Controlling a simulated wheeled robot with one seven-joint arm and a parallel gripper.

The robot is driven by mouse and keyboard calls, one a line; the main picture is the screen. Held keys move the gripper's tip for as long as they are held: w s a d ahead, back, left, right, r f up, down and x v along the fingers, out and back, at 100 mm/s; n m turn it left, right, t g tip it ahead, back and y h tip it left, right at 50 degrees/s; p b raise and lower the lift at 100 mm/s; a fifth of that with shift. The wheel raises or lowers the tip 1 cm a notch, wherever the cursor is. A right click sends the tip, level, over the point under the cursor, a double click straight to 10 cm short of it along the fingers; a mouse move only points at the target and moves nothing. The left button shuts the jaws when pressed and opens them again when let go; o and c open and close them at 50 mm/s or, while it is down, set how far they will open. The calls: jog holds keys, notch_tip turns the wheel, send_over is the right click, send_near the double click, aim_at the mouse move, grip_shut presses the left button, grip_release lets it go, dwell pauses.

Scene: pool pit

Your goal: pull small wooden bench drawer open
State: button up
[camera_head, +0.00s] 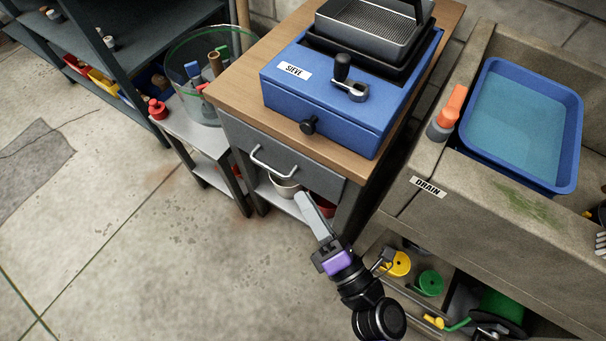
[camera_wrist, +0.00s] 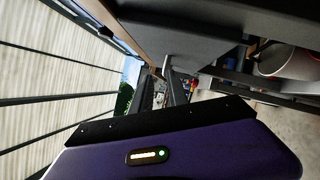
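The small bench has a wooden top (camera_head: 235,88) and a dark grey drawer front (camera_head: 310,175) below it. The drawer sits flush in the bench, with a silver bar handle (camera_head: 272,166) on its left part.
A blue sieve box (camera_head: 318,115) with a crank stands on the bench top. A pot (camera_head: 285,188) sits on the shelf below the drawer. A concrete sink (camera_head: 460,205) with a blue basin is at right. The concrete floor (camera_head: 130,240) at left is clear.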

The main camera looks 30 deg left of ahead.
aim_at(269, 166)
jog(key=w+a+n, duration=0.1)
jog(key=a, duration=0.2)
jog(key=a+n+g+b, duration=0.1)
jog(key=a, duration=0.2)
jog(key=w+a+g+y, duration=0.1)
jog(key=a, duration=0.2)
jog(key=shift+w+a+n, duration=0.25)
jog(key=shift+w+n, duration=0.1)
jog(key=shift+n, duration=0.05)
jog(key=shift+w+a+r, duration=0.15)
jog(key=shift+w+a, duration=0.15)
jog(key=shift+a, duration=0.35)
jog(key=shift+c, duration=0.4)
grip_shut()
